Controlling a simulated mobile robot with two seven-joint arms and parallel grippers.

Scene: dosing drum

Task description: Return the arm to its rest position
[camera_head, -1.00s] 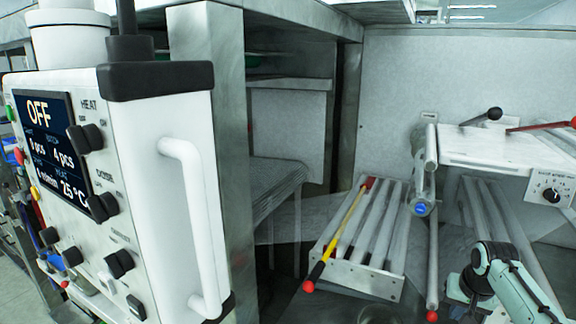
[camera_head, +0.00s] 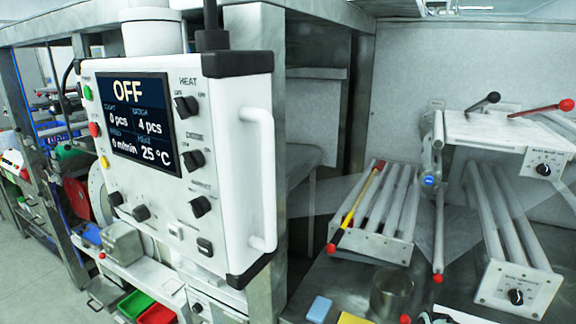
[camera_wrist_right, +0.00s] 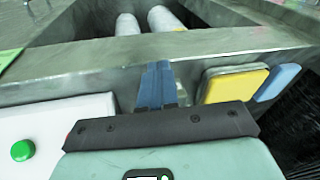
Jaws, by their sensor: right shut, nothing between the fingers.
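My right gripper (camera_wrist_right: 157,88) shows in the right wrist view. Its two blue fingers are together and hold nothing. They are in front of a grey metal edge (camera_wrist_right: 200,45), left of a yellow block (camera_wrist_right: 232,84) and a blue block (camera_wrist_right: 278,82). I cannot tell whether they touch the edge. In the head view no part of the right gripper can be made out with certainty; a small pale piece at the bottom edge is cut off. My left gripper is in neither view.
The white control box (camera_head: 250,175) with its OFF screen (camera_head: 140,122) stands at left. A metal cup (camera_head: 391,292), a blue block (camera_head: 319,309) and roller frames (camera_head: 372,246) are at right. A green button (camera_wrist_right: 22,151) sits at lower left in the wrist view.

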